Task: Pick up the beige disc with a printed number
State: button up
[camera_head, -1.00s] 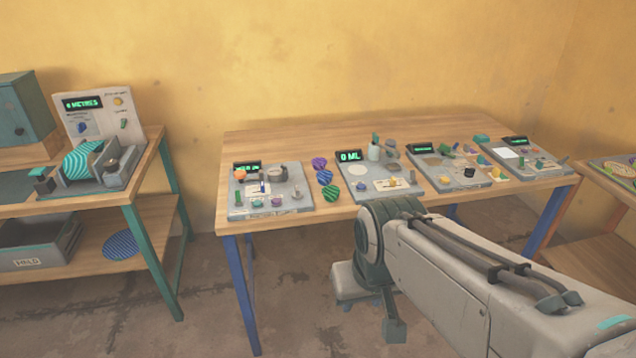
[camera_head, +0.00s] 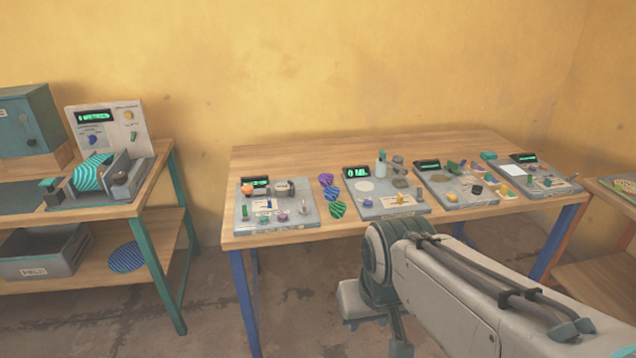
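I cannot make out a printed number on any disc from here. A pale, cream-coloured round patch (camera_head: 366,186) lies on the second grey board from the left on the long table; I cannot tell whether it is a loose disc. A brownish round piece (camera_head: 400,183) is to its right on the same board. Another beige round shape (camera_head: 447,168) is on the third board, partly hidden among small parts. My arm reaches in from the lower right, in front of the table. Its end goes down out of the frame, and my gripper does not show.
The long wooden table (camera_head: 290,158) carries several grey boards with green displays. Striped pieces (camera_head: 331,193) lie between the first two boards. On the left, a bench (camera_head: 155,190) holds a machine with a striped cyan roll (camera_head: 92,173); a blue striped disc (camera_head: 126,257) lies on its lower shelf.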

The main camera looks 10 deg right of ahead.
aim_at(281, 189)
jog(key=u, duration=0.6)
jog(key=i, duration=1.15)
jog(key=z, duration=0.75)
jog(key=i, duration=0.35)
jog(key=z, duration=0.4)
